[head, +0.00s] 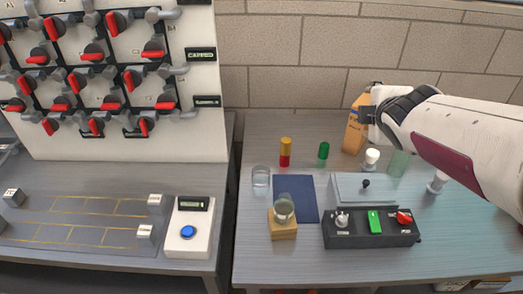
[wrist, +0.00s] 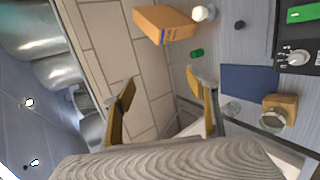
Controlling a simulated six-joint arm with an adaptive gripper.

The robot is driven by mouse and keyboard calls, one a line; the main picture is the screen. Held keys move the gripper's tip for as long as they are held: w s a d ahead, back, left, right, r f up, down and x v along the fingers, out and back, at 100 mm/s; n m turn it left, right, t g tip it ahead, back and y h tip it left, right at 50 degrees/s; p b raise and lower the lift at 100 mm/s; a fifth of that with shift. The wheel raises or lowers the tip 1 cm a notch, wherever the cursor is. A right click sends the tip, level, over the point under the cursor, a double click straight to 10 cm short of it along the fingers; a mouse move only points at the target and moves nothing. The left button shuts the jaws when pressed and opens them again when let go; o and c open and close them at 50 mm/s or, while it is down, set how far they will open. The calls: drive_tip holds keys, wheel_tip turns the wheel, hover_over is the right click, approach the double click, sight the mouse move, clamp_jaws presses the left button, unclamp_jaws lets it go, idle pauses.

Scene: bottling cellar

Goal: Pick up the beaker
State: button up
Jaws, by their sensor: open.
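Several clear vessels stand on the right bench, and I cannot tell for certain which is the beaker. A clear open glass (head: 261,177) stands left of the blue mat and shows in the wrist view (wrist: 232,108). A second glass vessel (head: 283,208) sits on a wooden block (head: 283,230); it also shows in the wrist view (wrist: 272,121). A greenish clear vessel (head: 397,163) stands at the back right. My gripper (wrist: 160,82) is open, with nothing between its fingers. In the head view it is raised at the back by the orange box, apart from the vessels.
The orange box (head: 354,130), a white-topped item (head: 371,159), a green cylinder (head: 323,150) and a red-yellow cylinder (head: 286,152) stand at the back. The blue mat (head: 304,190) lies left of a black control box (head: 345,240). A valve panel (head: 120,100) stands left.

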drive_tip(key=w+a+f+n+y, duration=0.45)
drive_tip(key=w+n, duration=0.25)
drive_tip(key=n, duration=0.2)
drive_tip(key=w+a+f+n+y, duration=0.3)
drive_tip(key=w+a+f+n, duration=0.15)
drive_tip(key=w+n, duration=0.35)
drive_tip(key=n+g+y, duration=0.7)
drive_tip(key=n+g, duration=0.1)
drive_tip(key=n, duration=0.9)
approach(260, 176)
drive_tip(key=shift+s+a+r, duration=0.65)
drive_tip(key=shift+a+r, duration=0.2)
drive_tip(key=shift+r, duration=0.1)
drive_tip(key=shift+s+f+y, duration=0.2)
drive_tip(key=shift+s+y, duration=0.05)
drive_tip(key=shift+s, duration=0.05)
drive_tip(key=shift+a, duration=0.1)
drive_tip(key=shift+x, duration=1.25)
drive_tip(key=shift+x, duration=2.65)
